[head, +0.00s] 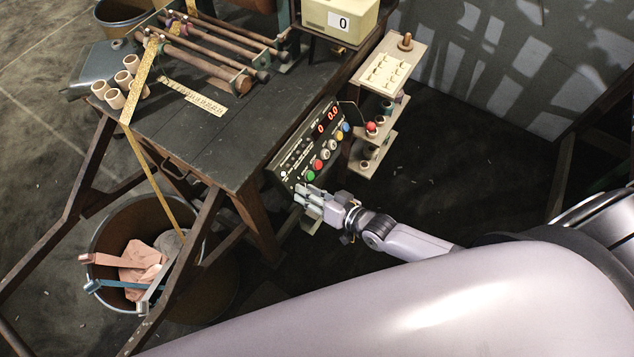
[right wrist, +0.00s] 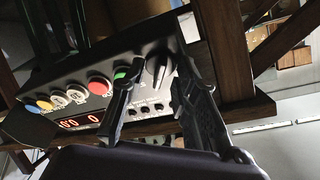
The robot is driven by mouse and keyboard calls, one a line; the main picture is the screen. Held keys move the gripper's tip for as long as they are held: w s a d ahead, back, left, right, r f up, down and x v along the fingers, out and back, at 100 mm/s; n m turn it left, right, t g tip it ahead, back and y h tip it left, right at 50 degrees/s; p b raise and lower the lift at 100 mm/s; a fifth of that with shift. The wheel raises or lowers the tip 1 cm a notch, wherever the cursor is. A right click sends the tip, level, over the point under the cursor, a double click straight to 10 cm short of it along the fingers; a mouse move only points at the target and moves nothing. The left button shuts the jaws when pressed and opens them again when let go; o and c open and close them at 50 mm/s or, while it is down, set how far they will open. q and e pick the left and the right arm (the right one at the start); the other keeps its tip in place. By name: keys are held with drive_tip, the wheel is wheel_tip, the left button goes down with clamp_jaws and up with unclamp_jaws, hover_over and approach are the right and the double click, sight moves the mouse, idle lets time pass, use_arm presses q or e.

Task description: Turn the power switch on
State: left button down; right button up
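The dark control panel (head: 312,150) is on the right end of the bench, with a lit red display and coloured buttons. My right gripper (head: 305,198) is at the panel's lower corner, hiding the knob in the head view. Its fingers (right wrist: 160,84) are open, one on each side of the knob in the picture; I cannot tell whether they touch it. My left gripper is not in view.
A peg shelf (head: 385,72) stands just right of the panel, near my right gripper. A bin (head: 110,225) with cloth is at lower left. The floor right of the shelf is open.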

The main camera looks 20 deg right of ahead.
drive_tip(key=v, duration=1.2)
drive_tip(key=shift+w+f, duration=0.1)
drive_tip(key=shift+f, duration=0.05)
drive_tip(key=s+d+f+n+g+h, duration=0.1)
drive_tip(key=s+d+f+g+h, duration=0.2)
drive_tip(key=f, duration=0.7)
drive_tip(key=s+d+f+g+h, duration=0.1)
drive_tip(key=s+d+f+h, duration=0.3)
drive_tip(key=f, duration=0.6)
drive_tip(key=s+a+f+n+g, duration=0.1)
drive_tip(key=s+f+g, duration=0.2)
drive_tip(key=s+f, duration=0.4)
drive_tip(key=s+a+f+g, duration=0.1)
drive_tip(key=s+f+g, duration=0.3)
drive_tip(key=s, duration=0.9)
wheel_tip(320, 180, down, 3)
drive_tip(key=shift+s+r+n, duration=0.1)
drive_tip(key=shift+s+n, duration=0.3)
